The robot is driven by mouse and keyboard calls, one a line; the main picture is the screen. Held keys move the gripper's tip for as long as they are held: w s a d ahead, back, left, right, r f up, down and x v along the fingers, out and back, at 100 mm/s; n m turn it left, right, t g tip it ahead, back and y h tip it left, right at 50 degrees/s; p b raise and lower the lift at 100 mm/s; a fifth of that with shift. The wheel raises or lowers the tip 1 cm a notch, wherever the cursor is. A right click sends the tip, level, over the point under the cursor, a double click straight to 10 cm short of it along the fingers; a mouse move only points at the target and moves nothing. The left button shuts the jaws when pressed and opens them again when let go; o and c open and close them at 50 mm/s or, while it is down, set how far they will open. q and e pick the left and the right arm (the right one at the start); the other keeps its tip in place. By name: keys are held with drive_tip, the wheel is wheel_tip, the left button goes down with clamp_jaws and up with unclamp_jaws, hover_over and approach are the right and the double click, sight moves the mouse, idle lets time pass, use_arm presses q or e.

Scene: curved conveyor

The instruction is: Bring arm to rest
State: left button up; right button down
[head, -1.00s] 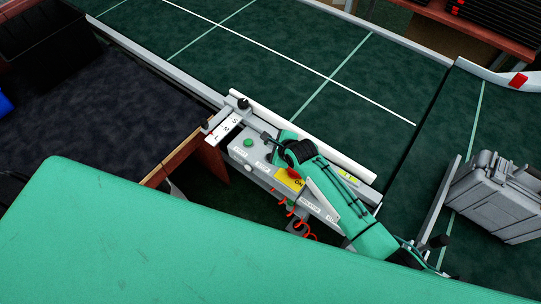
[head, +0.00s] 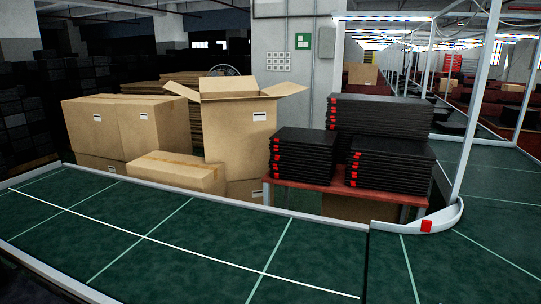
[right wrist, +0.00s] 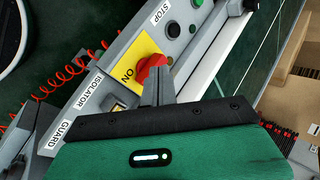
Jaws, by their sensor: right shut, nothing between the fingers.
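My right gripper (right wrist: 157,84) shows in the right wrist view, its grey fingers shut together with nothing between them. Its tips are over the lower edge of a red rotary knob (right wrist: 153,69) on a yellow plate (right wrist: 130,63) marked ON. I cannot tell if they touch the knob. The plate sits on a grey control panel (right wrist: 99,72) with labels STOP, ISOLATOR and GUARD. Neither of my grippers shows in the head view. My left gripper is out of view.
The green conveyor (head: 190,235) crosses the head view and looks bare there. Behind it stand an open cardboard box (head: 237,130), closed boxes (head: 120,125) and a red table (head: 340,190) with black stacks. A red coiled cable (right wrist: 50,84) runs beside the panel.

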drive_tip(key=s+d+r+n+g+h, duration=0.1)
drive_tip(key=s+d+r+n+h, duration=0.2)
drive_tip(key=s+d, duration=0.5)
drive_tip(key=s+d+r+n+h, duration=0.1)
drive_tip(key=s+d+r+n, duration=0.3)
drive_tip(key=d, duration=0.7)
drive_tip(key=s+d+r+n+g+h, duration=0.1)
drive_tip(key=s+d+r+n+h, duration=0.1)
drive_tip(key=s+d+n, duration=0.5)
wheel_tip(320, 180, down, 33)
drive_tip(key=s+d+m+g, duration=0.1)
drive_tip(key=s+d+m, duration=0.1)
drive_tip(key=s+d+f, duration=0.2)
drive_tip(key=s+f, duration=0.7)
drive_tip(key=s+d+f+g, duration=0.1)
drive_tip(key=s+f, duration=0.8)
drive_tip(key=s, duration=0.1)
drive_tip(key=shift+d+f+b, duration=0.3)
drive_tip(key=shift+d+f, duration=0.05)
drive_tip(key=shift+f, duration=0.05)
